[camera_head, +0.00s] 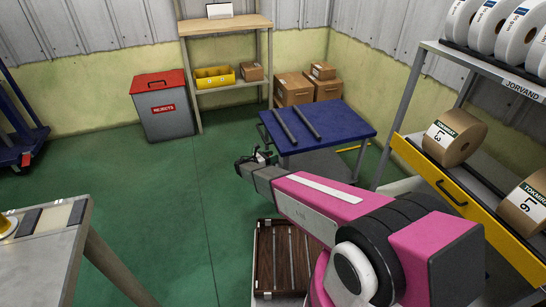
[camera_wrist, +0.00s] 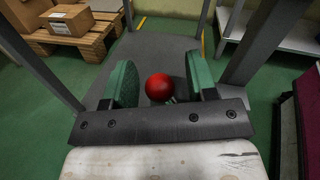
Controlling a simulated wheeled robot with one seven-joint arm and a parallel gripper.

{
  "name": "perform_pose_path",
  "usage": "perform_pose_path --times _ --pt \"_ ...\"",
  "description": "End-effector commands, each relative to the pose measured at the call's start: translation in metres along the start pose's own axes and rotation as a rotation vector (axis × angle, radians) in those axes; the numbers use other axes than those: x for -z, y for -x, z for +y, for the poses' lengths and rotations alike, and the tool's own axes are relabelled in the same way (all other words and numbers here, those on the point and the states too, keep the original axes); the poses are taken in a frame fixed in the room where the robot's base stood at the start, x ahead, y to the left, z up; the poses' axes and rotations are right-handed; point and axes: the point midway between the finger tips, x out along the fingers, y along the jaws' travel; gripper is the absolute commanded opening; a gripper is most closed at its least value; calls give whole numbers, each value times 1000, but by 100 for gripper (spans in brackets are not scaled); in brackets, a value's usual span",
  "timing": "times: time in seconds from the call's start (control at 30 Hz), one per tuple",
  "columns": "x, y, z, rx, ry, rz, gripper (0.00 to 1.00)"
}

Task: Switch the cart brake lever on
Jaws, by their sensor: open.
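The cart (camera_head: 345,127) has a blue top and a grey lower shelf, which also shows in the wrist view (camera_wrist: 160,50). A red ball knob (camera_wrist: 159,88) on a short metal stem, which looks like the brake lever's end, is in the wrist view. My gripper (camera_wrist: 162,78) is open, with one green finger pad on each side of the knob. I cannot tell whether either pad touches it. In the head view my gripper (camera_head: 253,160) is at the cart's near left side; the knob cannot be made out there. The lever's base is hidden.
Two dark bars (camera_head: 295,124) lie on the cart top. A rack with a yellow-edged shelf (camera_head: 470,207) and rolls stands on the right. A slatted brown surface (camera_head: 280,265) is below my arm. Green floor (camera_head: 150,190) is clear to the left.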

Motion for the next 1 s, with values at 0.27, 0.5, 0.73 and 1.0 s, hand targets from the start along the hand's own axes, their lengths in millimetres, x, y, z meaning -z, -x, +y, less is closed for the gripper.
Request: perform_pose_path --times 0.27,0.5,0.73,1.0 --pt "0 -9 0 -1 0 0 52" --pt "0 -9 0 -1 0 0 26" --pt "0 -9 0 0 -2 -1 0" --pt "-2 -8 -6 2 -70 -15 0"
